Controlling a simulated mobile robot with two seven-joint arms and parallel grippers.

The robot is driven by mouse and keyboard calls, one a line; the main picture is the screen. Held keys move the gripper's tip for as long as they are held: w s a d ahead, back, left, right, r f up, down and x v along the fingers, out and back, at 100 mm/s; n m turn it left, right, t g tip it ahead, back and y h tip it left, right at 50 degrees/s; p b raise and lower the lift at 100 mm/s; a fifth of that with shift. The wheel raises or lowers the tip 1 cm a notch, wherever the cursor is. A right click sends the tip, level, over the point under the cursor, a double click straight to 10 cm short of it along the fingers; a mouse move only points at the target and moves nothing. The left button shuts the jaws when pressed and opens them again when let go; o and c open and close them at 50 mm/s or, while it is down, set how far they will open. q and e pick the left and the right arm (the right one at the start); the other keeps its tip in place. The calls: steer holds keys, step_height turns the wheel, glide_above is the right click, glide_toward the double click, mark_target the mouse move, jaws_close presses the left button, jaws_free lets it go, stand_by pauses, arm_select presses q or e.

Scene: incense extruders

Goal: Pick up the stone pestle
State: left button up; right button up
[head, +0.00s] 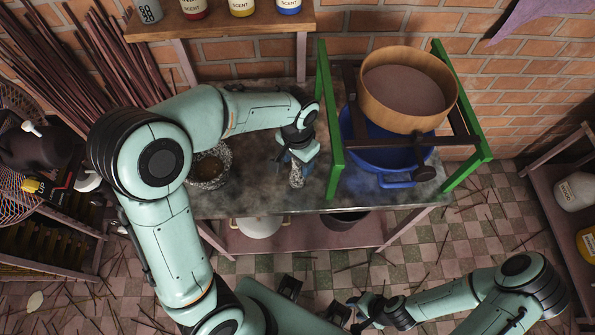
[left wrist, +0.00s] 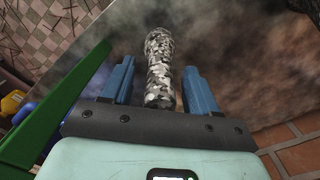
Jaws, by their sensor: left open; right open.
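The stone pestle (left wrist: 160,70) is a speckled black, white and grey rod on the dark worktop. In the left wrist view it lies between the two blue fingers of my left gripper (left wrist: 160,88), with gaps on both sides. In the head view the pestle (head: 296,176) shows just below my left gripper (head: 297,155), which hides its upper part. My left gripper is open. My right gripper (head: 362,312) is low at the bottom of the head view, away from the worktop, and open.
A speckled stone mortar (head: 209,168) stands left of the pestle, partly behind my left arm. A green frame (head: 333,130) stands close on the right, around a blue pot (head: 395,180) and a wooden sieve (head: 408,90). A shelf with scent bottles (head: 241,6) is at the back.

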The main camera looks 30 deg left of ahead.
arm_select(q)
steer(key=shift+f, duration=0.15)
jaws_close()
